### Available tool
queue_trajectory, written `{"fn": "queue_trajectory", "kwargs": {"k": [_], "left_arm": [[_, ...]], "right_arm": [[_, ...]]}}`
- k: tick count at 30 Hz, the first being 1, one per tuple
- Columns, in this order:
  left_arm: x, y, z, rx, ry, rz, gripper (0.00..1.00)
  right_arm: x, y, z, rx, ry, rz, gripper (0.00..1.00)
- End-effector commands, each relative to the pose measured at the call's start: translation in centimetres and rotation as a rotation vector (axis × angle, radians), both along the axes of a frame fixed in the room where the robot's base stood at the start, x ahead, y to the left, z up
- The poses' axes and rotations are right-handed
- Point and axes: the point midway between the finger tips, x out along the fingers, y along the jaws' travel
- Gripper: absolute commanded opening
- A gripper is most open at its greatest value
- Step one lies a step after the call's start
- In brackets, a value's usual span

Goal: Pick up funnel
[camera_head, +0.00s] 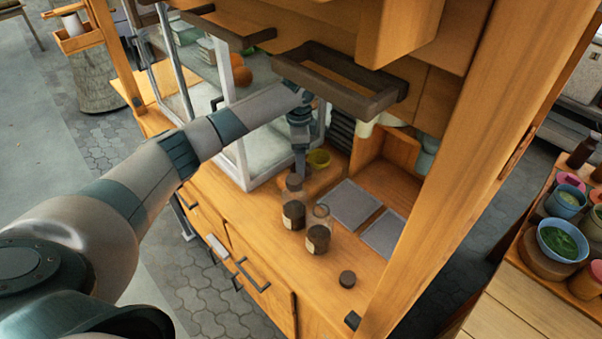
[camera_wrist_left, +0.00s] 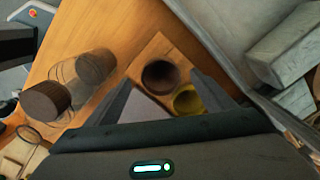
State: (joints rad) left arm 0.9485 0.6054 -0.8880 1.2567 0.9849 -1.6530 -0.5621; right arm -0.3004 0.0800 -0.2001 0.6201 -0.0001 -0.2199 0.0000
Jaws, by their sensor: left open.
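A small yellow round-mouthed piece (camera_head: 319,157) sits on the wooden counter. It also shows in the wrist view (camera_wrist_left: 187,100), beside a brown round hollow vessel (camera_wrist_left: 160,75). The yellow piece may be the funnel, but its full shape is hidden. My left gripper (camera_head: 299,172) points down at the counter, just left of the yellow piece in the head view. In the wrist view its spread fingers (camera_wrist_left: 160,82) have the brown vessel and yellow piece between or beyond them. The gripper is open and appears empty. My right gripper is not in view.
A glass case (camera_head: 239,157) stands left and a dark-framed shelf (camera_head: 340,82) hangs above.

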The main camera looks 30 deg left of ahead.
Motion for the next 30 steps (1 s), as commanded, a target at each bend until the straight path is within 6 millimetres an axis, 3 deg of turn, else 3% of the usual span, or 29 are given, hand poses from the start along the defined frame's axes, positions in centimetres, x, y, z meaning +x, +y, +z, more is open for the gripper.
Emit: {"fn": "queue_trajectory", "kwargs": {"k": [8, 15, 29, 30], "left_arm": [[0.3, -0.4, -2.4, 0.000, 0.005, 0.001, 0.77], [0.4, -0.4, -4.8, 0.000, 0.002, 0.000, 0.77], [0.4, -0.3, -4.9, 0.000, 0.001, 0.000, 0.77], [0.4, -0.3, -4.9, 0.000, 0.001, 0.000, 0.70]], "right_arm": [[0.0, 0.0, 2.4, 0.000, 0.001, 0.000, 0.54], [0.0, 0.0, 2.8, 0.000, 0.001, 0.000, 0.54], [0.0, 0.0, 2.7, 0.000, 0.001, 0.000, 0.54], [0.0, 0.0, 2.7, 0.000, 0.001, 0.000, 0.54]]}}
